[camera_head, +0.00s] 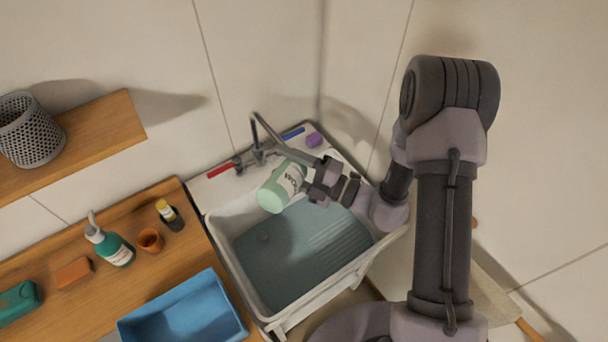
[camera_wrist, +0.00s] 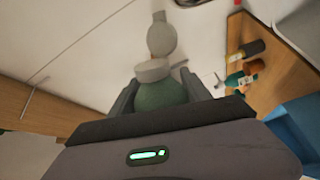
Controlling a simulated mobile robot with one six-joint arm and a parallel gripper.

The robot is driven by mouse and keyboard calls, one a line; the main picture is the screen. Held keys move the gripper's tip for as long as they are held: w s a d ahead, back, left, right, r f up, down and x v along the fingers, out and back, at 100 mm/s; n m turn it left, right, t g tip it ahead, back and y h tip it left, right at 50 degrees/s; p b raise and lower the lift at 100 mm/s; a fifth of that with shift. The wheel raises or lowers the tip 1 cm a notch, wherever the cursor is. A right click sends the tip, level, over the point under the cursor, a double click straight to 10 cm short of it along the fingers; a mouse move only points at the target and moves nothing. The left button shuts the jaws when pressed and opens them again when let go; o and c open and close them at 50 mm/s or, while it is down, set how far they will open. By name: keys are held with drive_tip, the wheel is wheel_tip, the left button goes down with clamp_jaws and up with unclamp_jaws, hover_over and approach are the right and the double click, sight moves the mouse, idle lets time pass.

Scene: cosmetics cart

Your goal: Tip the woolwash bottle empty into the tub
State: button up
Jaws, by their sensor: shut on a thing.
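The woolwash bottle (camera_head: 282,188) is pale green with a white label and dark lettering. It is held tilted over the back part of the white tub (camera_head: 240,274), clear of its floor. My gripper (camera_head: 314,183) is shut on the bottle from the right. In the wrist view, a green rounded part of the bottle (camera_wrist: 160,96) shows between the fingers, with pale grey parts beyond it. I cannot tell whether liquid is flowing out. The tub's inside looks grey-blue; its fill is unclear.
A tap (camera_head: 258,152) rises behind the tub. A blue bin (camera_head: 185,318), a teal pump bottle (camera_head: 110,246), an orange cup (camera_head: 150,240) and a small dark bottle (camera_head: 170,216) stand on the wooden counter to the left. A shelf (camera_head: 100,135) holds a mesh basket (camera_head: 30,132).

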drive_tip(key=f+n+b, duration=0.1)
drive_tip(key=b, duration=0.2)
drive_tip(key=shift+s+f+n, duration=0.15)
drive_tip(key=shift+n, duration=0.25)
drive_tip(key=n+b, duration=0.1)
drive_tip(key=b, duration=0.1)
drive_tip(key=f+n+b, duration=0.1)
drive_tip(key=n+b, duration=0.1)
drive_tip(key=b, duration=0.1)
drive_tip(key=shift+s+a+f+g, duration=0.1)
drive_tip(key=shift+s+a+g, duration=0.05)
drive_tip(key=shift+g, duration=0.15)
drive_tip(key=s+a+f+n+g+b, duration=0.1)
drive_tip(key=s+a+f+n+b, duration=0.1)
drive_tip(key=n+b, duration=1.4)
drive_tip(key=s+f+n, duration=0.1)
drive_tip(key=s, duration=0.1)
drive_tip(key=shift+s+a+f, duration=0.2)
drive_tip(key=shift+s+f, duration=0.15)
drive_tip(key=shift+s, duration=0.05)
